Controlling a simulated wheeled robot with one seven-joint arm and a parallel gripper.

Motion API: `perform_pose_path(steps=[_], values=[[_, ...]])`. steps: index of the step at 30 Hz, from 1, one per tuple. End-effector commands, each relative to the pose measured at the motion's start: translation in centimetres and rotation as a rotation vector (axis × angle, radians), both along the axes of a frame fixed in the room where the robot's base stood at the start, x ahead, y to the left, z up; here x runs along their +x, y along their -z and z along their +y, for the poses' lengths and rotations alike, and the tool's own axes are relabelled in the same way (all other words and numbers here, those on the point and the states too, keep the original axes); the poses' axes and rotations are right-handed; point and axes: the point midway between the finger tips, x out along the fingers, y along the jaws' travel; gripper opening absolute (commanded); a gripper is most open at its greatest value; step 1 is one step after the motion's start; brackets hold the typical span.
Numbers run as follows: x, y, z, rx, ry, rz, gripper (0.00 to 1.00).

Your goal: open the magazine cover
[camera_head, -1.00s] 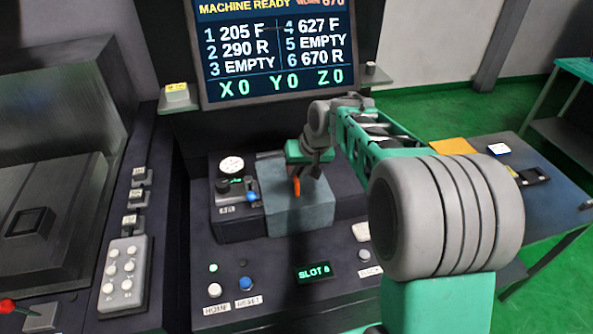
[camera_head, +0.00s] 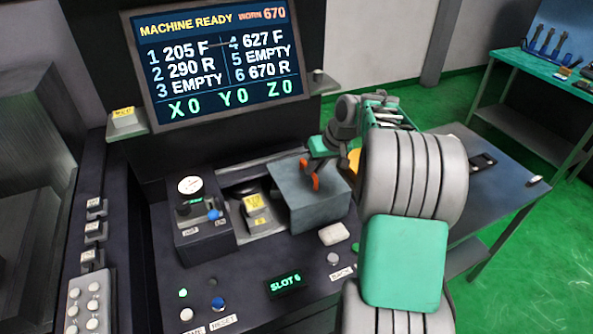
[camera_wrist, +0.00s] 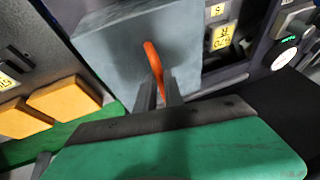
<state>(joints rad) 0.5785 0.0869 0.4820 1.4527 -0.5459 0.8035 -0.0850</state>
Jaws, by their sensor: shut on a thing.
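The magazine cover (camera_head: 305,200) is a grey-blue box-shaped lid on the machine's console, shifted to the right of the opening it stood over. It also fills the top middle of the wrist view (camera_wrist: 120,48). An orange handle (camera_wrist: 153,60) stands on its face. My gripper (camera_wrist: 160,92) is shut on this handle; in the head view my gripper (camera_head: 318,165) is at the cover's upper right. Left of the cover, the uncovered magazine shows a holder with a yellow label (camera_head: 253,203). The rest of the magazine is hidden under the cover.
A gauge block with a dial (camera_head: 190,186) and blue knob stands left of the opening. A green-lit slot display (camera_head: 286,283) and buttons lie in front. A screen (camera_head: 215,60) stands behind. A side table (camera_head: 470,185) is at the right.

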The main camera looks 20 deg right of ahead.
Motion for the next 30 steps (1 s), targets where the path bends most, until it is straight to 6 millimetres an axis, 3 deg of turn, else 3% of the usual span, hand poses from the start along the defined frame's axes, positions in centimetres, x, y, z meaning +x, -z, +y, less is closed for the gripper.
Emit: perform_pose_path(steps=[4, 14, 15, 22, 30], values=[[0.05, -0.06, -0.99, -0.001, 0.002, -0.002, 0.0], [0.07, -0.07, -1.08, -0.001, 0.001, -0.002, 0.0], [0.07, -0.07, -1.08, -0.001, 0.001, -0.003, 0.14], [0.06, -0.04, -1.03, 0.0, 0.0, -0.002, 0.33], [0.01, -0.14, -1.05, 0.0, -0.001, -0.002, 0.34]])
